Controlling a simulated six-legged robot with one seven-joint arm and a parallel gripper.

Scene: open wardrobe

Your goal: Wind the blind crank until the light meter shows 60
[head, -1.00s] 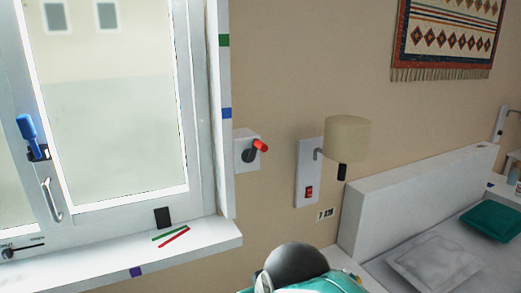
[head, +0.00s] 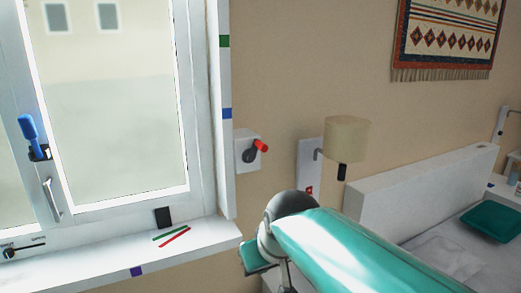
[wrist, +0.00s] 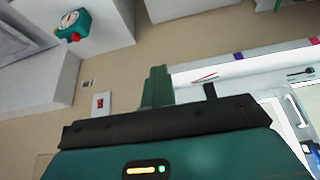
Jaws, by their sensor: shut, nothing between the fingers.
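The crank (head: 250,155) is a dark arm on a white wall box right of the window frame. Its red knob (head: 261,146) points up and to the right. My gripper (wrist: 157,88) is shut and empty in the wrist view, its green fingers together. It is apart from the crank, which I cannot make out in the wrist view. I cannot identify the light meter for sure. A small black panel (head: 162,217) stands at the back of the sill, its face unreadable. A teal device with a round white dial (wrist: 72,22) shows in the wrist view, its reading too small.
The window has a blue-handled lever (head: 29,130) and a sill (head: 215,236) with red and green strips. A lamp (head: 346,139) and a red switch (wrist: 100,103) are right of the crank. A bed with a green pillow (head: 492,222) stands at the right.

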